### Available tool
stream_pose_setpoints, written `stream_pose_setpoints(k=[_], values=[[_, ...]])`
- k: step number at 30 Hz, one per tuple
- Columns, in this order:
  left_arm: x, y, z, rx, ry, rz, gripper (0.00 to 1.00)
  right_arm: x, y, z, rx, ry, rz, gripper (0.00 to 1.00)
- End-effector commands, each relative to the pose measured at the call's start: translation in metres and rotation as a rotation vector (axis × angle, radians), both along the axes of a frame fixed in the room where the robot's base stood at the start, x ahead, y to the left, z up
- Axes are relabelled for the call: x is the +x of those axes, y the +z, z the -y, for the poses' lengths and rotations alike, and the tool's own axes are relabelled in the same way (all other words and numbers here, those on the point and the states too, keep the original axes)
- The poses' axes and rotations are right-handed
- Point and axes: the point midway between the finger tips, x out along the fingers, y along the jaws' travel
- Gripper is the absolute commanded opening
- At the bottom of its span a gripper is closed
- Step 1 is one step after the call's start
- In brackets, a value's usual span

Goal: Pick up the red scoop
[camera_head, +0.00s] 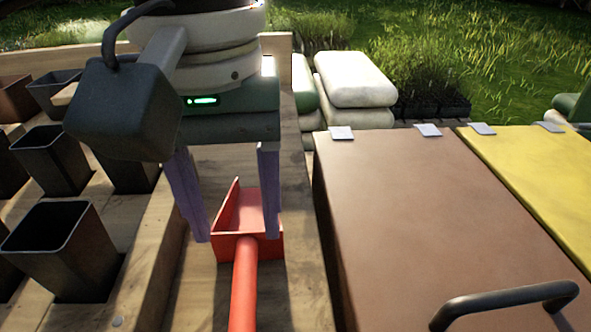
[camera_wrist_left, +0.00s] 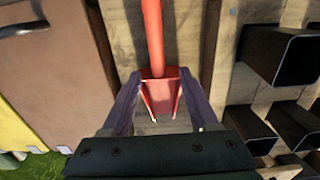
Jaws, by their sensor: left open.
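The red scoop (camera_head: 246,257) lies on a wooden surface, its handle pointing toward the bottom of the head view. It also shows in the left wrist view (camera_wrist_left: 153,42), with its pan between my fingers. My left gripper (camera_head: 234,236) is open, with its two purple fingers pointing down over the scoop's pan. In the head view one finger is at the pan's left side and the other overlaps its right part. In the left wrist view the gripper (camera_wrist_left: 160,122) has a finger on each side of the pan. Contact cannot be told. My right gripper is not in view.
Several black square tubes (camera_head: 62,246) stand in a wooden rack on the left. A brown lidded box (camera_head: 430,210) with a dark handle (camera_head: 505,300) stands close on the right, beside a yellow lid (camera_head: 545,175). Pale sacks (camera_head: 355,78) lie behind.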

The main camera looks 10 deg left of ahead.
Motion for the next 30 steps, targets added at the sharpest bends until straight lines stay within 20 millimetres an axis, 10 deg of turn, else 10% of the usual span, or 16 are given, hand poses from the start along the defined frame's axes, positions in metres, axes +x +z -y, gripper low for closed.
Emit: stream_pose_setpoints(k=[21,30], values=[[-0.005,-0.060,0.005,-0.003,0.000,0.000,0.60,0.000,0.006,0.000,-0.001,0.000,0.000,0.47],[-0.005,-0.060,0.005,-0.004,0.001,0.000,0.29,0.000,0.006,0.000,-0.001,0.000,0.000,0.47]])
